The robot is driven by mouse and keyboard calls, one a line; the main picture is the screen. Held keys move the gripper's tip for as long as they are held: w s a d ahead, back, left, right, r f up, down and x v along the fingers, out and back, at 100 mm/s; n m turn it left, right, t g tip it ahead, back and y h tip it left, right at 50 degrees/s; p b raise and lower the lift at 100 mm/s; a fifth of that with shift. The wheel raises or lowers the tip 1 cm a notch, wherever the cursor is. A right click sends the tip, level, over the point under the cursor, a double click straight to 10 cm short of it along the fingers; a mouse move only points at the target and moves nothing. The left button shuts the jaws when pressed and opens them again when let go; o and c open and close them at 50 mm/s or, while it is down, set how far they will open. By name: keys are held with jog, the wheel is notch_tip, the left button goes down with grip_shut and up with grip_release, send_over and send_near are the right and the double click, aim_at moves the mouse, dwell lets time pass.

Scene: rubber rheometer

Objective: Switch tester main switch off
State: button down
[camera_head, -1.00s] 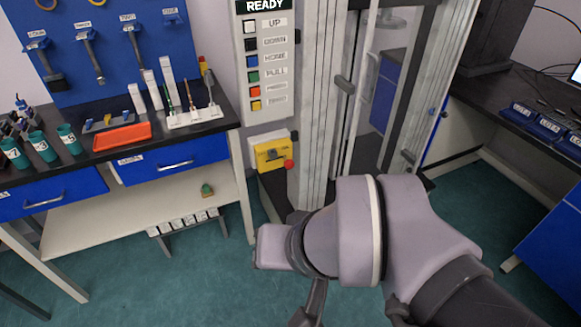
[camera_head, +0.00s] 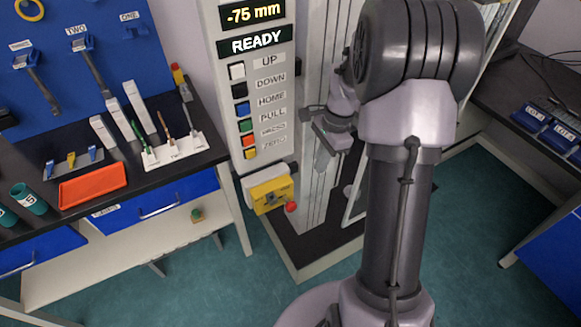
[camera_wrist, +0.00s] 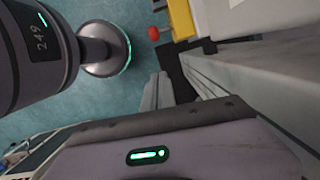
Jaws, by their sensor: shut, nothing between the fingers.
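My gripper (camera_head: 321,163) is up and right of the box, in front of the tester's frame, apart from the switch. Its fingers (camera_wrist: 158,82) are shut and empty in the wrist view.
The control column (camera_head: 252,100) has several coloured buttons and displays reading -75 mm and READY. The tester's upright (camera_head: 312,205) stands close by the gripper. A bench with an orange tray (camera_head: 93,186) stands left. Green floor lies open in front.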

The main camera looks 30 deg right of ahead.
aim_at(288, 203)
jog(key=a+f+b, duration=0.5)
jog(key=f+b, duration=0.1)
jog(key=f, duration=0.5)
jog(key=shift+a+f+b, duration=0.3)
jog(key=shift+s+a, duration=0.1)
jog(key=shift+a, duration=0.05)
